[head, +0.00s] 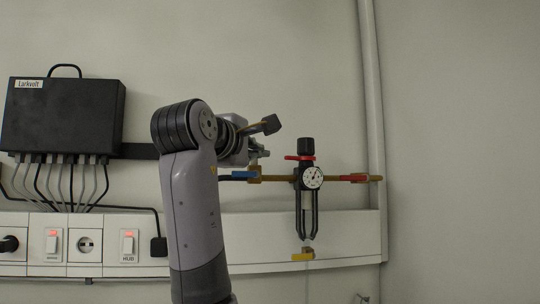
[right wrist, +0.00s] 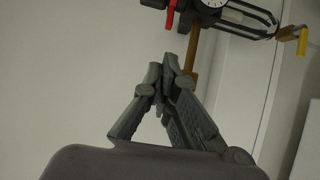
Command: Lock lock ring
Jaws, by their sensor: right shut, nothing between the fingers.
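The lock ring (head: 299,157) is a red ring with a tab pointing left, under the black knob (head: 306,146) of the regulator. In the right wrist view its red tab (right wrist: 170,14) shows at the top edge. The regulator has a round white gauge (head: 312,177) below the ring. My right gripper (head: 262,153) is left of the ring and apart from it. My left gripper is not in view.
A blue handle (head: 244,175) and a red handle (head: 353,178) sit on the brass pipe (head: 274,178). A yellow valve (head: 302,255) hangs below the bowl. A black box (head: 62,117) with cables is at left, above a socket rail (head: 345,240). The wall above the regulator is clear.

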